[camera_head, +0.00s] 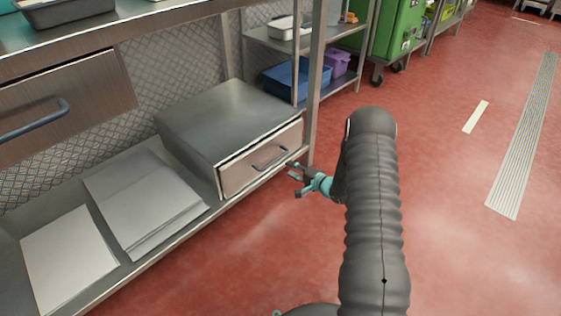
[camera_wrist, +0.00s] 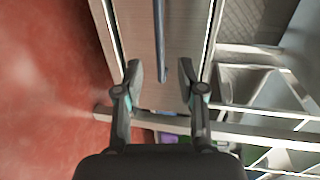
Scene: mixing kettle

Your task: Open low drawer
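The low drawer (camera_head: 240,176) is in a metal cabinet on the lower shelf, and its front looks closed. Its dark bar handle (camera_head: 270,158) is on the front. In the wrist view the drawer front (camera_wrist: 136,25) fills the top middle, with the handle (camera_wrist: 158,40) running upright in the picture. My gripper (camera_head: 293,180) is open and empty, just off the drawer's right end and apart from the handle in the head view. In the wrist view my gripper (camera_wrist: 160,69) has its fingers on either side of the handle's near end; no contact shows.
An upper drawer (camera_head: 70,100) with a blue-grey handle hangs at the left. Flat light sheets (camera_head: 140,200) lie on the lower shelf. A metal post (camera_head: 316,80) stands near the cabinet's right end. Red floor (camera_head: 450,190) is clear at the right.

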